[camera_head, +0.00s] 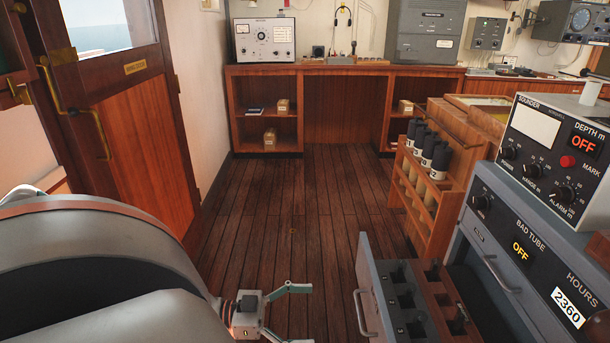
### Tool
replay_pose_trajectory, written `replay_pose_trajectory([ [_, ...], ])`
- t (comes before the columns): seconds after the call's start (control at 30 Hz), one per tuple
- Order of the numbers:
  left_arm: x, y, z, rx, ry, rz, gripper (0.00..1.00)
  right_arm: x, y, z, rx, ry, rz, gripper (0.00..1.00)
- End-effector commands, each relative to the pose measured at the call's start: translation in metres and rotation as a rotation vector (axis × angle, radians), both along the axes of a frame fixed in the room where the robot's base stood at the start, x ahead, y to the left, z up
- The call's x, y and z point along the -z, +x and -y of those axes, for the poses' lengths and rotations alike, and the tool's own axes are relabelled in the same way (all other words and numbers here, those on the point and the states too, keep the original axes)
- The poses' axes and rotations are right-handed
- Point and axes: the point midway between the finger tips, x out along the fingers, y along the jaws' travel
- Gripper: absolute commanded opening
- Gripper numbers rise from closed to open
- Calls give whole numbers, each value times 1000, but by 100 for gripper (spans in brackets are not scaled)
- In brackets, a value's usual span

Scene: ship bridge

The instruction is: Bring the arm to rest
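My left arm comes in from the left and fills the lower left corner with a large grey, rounded link. My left gripper (300,314) shows at the bottom edge, just right of that link. One finger reaches out to the right at the top and the other is partly cut off by the bottom edge. The fingers are spread apart with nothing visible between them. The gripper is over the wooden floor, left of an open drawer (365,285). My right gripper is not in view.
The drawer has dark compartments and sticks out from the grey sounder cabinet (505,262). A wooden rack (438,217) holding several dark-capped cylinders stands behind it. A wooden door (140,140) is at left. The plank floor (300,210) in the middle is clear.

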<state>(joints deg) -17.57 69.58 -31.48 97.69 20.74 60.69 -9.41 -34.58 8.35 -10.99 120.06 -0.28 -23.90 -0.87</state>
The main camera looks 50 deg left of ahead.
Motion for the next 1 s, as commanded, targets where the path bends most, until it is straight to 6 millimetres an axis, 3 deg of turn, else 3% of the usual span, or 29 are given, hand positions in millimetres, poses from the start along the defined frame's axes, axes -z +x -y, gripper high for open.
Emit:
replay_pose_trajectory([
  [0.77, 0, -5, -2, 0, 0, 0, 95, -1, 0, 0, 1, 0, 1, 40],
  [0.87, 4, -9, 10, -2, 4, -6, 95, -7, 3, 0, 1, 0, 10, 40],
  [1.0, 17, -18, 52, -16, 29, -31, 95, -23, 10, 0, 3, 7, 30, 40],
])
